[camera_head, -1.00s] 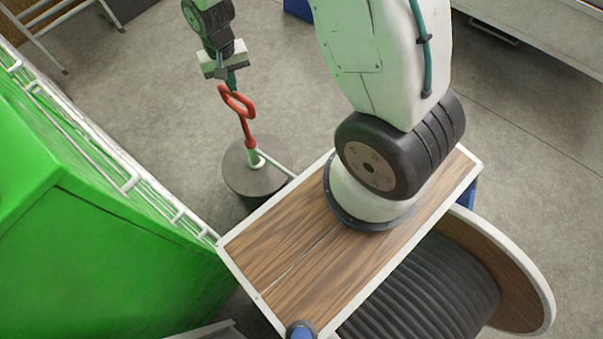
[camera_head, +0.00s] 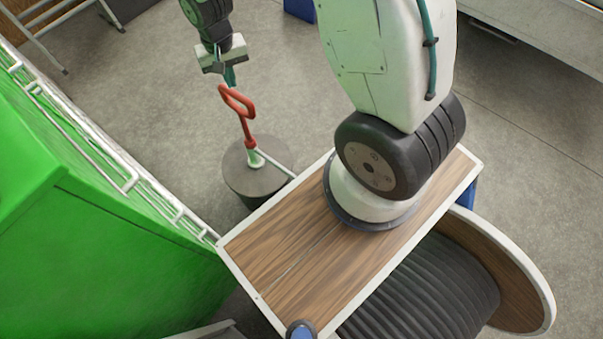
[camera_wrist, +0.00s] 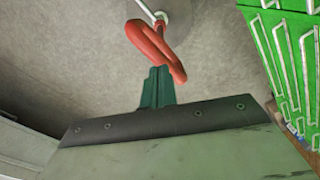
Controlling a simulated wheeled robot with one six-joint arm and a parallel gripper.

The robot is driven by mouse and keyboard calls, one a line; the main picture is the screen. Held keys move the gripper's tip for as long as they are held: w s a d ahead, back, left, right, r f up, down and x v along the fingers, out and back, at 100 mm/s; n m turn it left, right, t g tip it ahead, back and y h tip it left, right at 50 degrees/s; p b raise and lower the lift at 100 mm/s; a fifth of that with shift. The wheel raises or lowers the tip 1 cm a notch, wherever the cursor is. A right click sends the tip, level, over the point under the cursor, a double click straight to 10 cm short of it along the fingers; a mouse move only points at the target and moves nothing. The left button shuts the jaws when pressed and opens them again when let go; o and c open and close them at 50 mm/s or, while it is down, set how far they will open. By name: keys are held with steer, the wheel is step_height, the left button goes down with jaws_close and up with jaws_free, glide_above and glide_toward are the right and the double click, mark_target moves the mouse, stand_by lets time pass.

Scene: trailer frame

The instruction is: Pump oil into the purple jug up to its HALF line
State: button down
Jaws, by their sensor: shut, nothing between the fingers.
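The oil pump has a red loop handle (camera_head: 238,102) on top of a dark round drum (camera_head: 262,178), with a pale spout pipe (camera_head: 275,163) reaching right and down toward my wooden base top. My gripper (camera_head: 230,80) is shut and empty, just above the red handle in the head view. In the wrist view my green fingertips (camera_wrist: 158,84) are together, close to the red handle (camera_wrist: 155,46); I cannot tell if they touch it. The purple jug is not seen in either view.
A green container (camera_head: 90,230) with white rails stands at the left. A cable reel (camera_head: 510,275) shows at the lower right. A metal rack (camera_head: 45,30) stands at the upper left. The grey floor behind the drum is clear.

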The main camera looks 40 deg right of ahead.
steer(key=shift+r, duration=2.5)
steer(key=shift+s, duration=0.1)
steer(key=s+d+r+n, duration=0.1)
steer(key=s+r+n, duration=0.1)
steer(key=s+r, duration=1)
steer(key=s+d+r+n+t, duration=0.1)
steer(key=s+d+r, duration=0.1)
steer(key=s+r, duration=1)
steer(key=shift+s+n, duration=0.4)
steer(key=shift+s, duration=0.05)
steer(key=shift+a, duration=0.1)
